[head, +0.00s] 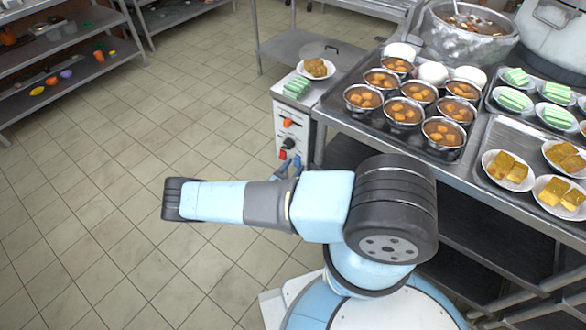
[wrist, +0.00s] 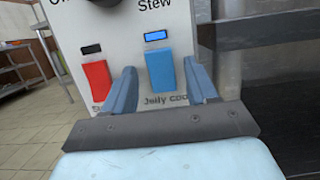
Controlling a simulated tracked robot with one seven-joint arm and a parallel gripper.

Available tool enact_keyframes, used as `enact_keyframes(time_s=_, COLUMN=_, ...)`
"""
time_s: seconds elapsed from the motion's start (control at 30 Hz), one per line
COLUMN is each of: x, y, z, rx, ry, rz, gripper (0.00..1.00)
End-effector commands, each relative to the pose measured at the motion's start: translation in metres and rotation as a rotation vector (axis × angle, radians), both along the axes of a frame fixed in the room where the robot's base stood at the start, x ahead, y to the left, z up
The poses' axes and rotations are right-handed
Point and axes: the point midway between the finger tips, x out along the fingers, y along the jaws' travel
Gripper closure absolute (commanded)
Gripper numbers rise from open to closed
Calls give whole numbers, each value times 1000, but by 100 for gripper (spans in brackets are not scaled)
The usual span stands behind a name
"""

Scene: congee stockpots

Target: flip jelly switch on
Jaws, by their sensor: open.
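The blue jelly switch (wrist: 160,72) is on the white control panel in the wrist view, above a partly hidden label reading "Jelly coo". The small window (wrist: 156,36) above it shows bright blue. My gripper (wrist: 161,68) is open, with one finger on either side of the blue switch. I cannot tell whether the fingers touch it. In the head view my gripper (head: 288,168) is low at the front of the white cooker box (head: 290,147); the blue switch cannot be made out there.
A red switch (wrist: 97,80) with a dark window is left of the blue one. Knobs sit higher on the panel. A steel counter (head: 350,125) with trays of bowls and plates stands right of the box. Tiled floor (head: 110,190) is clear to the left.

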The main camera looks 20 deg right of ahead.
Motion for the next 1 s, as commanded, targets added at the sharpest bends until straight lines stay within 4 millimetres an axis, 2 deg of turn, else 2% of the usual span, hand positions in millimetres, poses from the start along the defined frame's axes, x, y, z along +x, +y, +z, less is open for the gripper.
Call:
enact_keyframes(time_s=0.27, x=-7, y=10, z=-4, rx=1, ry=1, rz=0, gripper=43)
enact_keyframes(time_s=0.7, x=-53, y=75, z=-25, rx=1, ry=1, rz=1, gripper=43)
enact_keyframes(time_s=1.0, x=-74, y=104, z=-35, rx=1, ry=1, rz=1, gripper=43)
